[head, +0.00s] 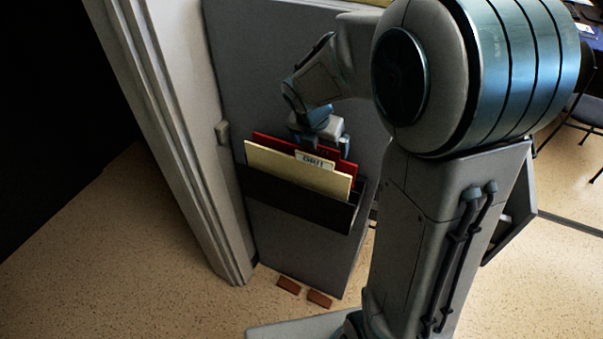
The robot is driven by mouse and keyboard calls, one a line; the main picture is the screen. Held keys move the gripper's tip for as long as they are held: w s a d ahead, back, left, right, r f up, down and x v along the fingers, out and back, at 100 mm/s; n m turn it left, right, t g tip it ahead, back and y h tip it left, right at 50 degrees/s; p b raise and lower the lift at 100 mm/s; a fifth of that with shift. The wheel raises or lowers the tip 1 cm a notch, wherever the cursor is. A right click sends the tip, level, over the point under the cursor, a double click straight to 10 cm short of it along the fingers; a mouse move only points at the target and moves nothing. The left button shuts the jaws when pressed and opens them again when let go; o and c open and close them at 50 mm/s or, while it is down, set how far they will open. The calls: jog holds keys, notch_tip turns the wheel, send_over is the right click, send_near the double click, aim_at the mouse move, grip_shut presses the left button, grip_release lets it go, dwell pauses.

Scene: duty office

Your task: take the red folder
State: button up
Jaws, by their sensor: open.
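The red folder (268,140) stands upright in a dark wall pocket (290,196) on a grey panel. A cream folder (290,168) stands in front of it and hides most of it; only its top edge and sides show. A white label with dark letters (314,160) shows between the two folders. My gripper (322,140) is at the top edge of the red folder, just behind the label. Its fingers are partly hidden by the folders, and I cannot tell whether they touch the red folder.
The grey panel (300,250) stands beside a pale door frame (190,130) at the left, with a dark opening beyond it. A chair (585,108) stands at the far right.

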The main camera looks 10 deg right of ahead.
jog(key=shift+f, duration=0.1)
jog(key=c, duration=1)
